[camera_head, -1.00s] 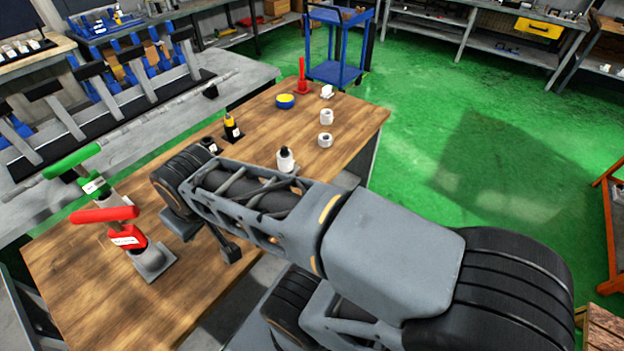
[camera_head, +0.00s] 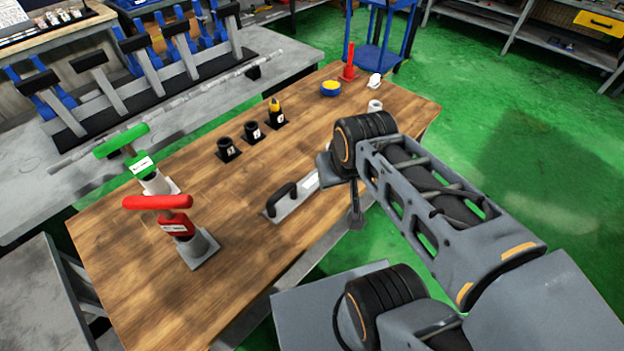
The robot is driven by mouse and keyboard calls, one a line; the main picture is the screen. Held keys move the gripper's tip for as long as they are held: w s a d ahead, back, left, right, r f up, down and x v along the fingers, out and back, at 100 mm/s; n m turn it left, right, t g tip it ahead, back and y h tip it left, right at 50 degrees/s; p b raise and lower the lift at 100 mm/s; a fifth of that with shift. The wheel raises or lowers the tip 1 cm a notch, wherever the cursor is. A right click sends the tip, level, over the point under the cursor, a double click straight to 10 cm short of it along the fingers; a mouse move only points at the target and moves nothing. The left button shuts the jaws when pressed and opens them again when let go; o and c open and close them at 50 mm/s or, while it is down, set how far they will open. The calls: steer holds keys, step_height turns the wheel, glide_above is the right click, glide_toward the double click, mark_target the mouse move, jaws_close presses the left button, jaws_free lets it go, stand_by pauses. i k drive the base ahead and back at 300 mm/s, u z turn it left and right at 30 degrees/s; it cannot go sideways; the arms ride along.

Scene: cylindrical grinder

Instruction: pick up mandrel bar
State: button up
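A long, thin grey stepped bar (camera_head: 190,97) lies along the near side of the grey bench at the upper left; it looks like the mandrel bar, though no label shows. It runs diagonally and passes through a small black block near its far end. My gripper (camera_head: 355,208) hangs from the wrist over the right edge of the wooden table, well to the right of the bar and apart from it. Only a narrow dark part of the gripper shows, the rest being hidden by the wrist and arm, so its opening cannot be judged.
The wooden table (camera_head: 225,195) stands between my arm and the grey bench. On it are a red-handled tool (camera_head: 175,228), a green-handled tool (camera_head: 135,160), a black-handled plate (camera_head: 290,200), several black cups and a yellow-topped blue disc (camera_head: 331,88). Green floor is free at right.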

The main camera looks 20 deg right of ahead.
mark_target(282, 203)
steer(key=u, duration=3.45)
steer(key=k, duration=1.1)
steer(key=z, duration=0.5)
